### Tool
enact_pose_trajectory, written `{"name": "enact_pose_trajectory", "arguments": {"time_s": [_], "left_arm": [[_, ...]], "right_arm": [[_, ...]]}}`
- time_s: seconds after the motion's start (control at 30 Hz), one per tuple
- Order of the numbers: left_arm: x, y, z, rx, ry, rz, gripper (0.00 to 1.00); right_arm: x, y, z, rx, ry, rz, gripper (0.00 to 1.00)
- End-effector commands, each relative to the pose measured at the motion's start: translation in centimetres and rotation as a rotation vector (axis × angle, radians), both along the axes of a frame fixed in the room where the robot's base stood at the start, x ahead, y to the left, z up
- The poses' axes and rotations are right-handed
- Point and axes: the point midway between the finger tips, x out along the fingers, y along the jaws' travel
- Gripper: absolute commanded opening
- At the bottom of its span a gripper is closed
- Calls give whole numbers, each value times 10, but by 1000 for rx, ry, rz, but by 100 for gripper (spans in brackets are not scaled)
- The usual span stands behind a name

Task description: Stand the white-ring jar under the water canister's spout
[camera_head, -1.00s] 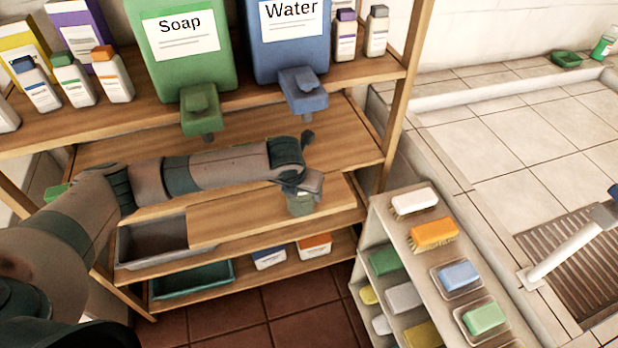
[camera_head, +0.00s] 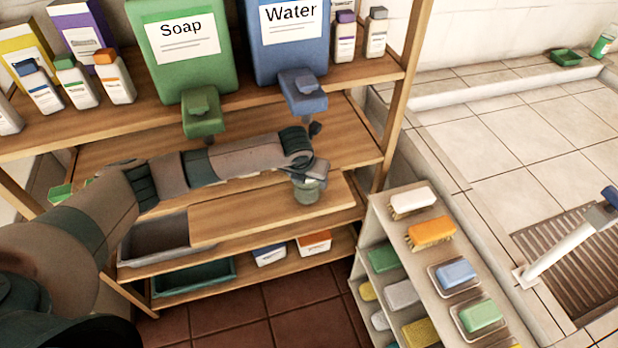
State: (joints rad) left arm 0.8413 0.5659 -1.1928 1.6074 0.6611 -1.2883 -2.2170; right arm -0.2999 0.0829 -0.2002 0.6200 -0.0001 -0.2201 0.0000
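The blue water canister (camera_head: 288,45) stands on the upper shelf with a "Water" label. Its blue spout (camera_head: 302,92) juts out over the shelf edge. My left gripper (camera_head: 314,171) is below the spout, with its arm reaching across from the left. It is shut on a small grey-green jar (camera_head: 308,190), which hangs upright below the fingers, over the front of the middle shelf board. The gripper covers the jar's top, and I cannot make out a white ring. My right gripper is not in view.
A green soap canister (camera_head: 183,50) with its own spout (camera_head: 202,120) stands left of the water canister. A grey tray (camera_head: 155,243) sits on the lower left. A rack of brushes and soaps (camera_head: 402,232) stands at the right. The board around the jar is clear.

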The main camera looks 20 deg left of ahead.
Motion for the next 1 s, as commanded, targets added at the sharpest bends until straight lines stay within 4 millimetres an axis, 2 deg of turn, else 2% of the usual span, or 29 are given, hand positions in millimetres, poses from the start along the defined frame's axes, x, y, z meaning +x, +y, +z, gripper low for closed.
{"name": "enact_pose_trajectory", "arguments": {"time_s": [0.43,0.47,0.5,0.53,1.0], "left_arm": [[0,0,-6,-1,-1,-1,38],[0,0,-6,-1,-1,-1,67],[0,0,-6,-1,-2,-1,77],[0,0,-6,-1,-1,-1,79],[-1,0,-2,0,-2,-1,79]], "right_arm": [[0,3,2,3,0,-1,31],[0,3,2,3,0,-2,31],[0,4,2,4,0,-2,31],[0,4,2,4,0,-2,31],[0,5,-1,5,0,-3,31]]}}
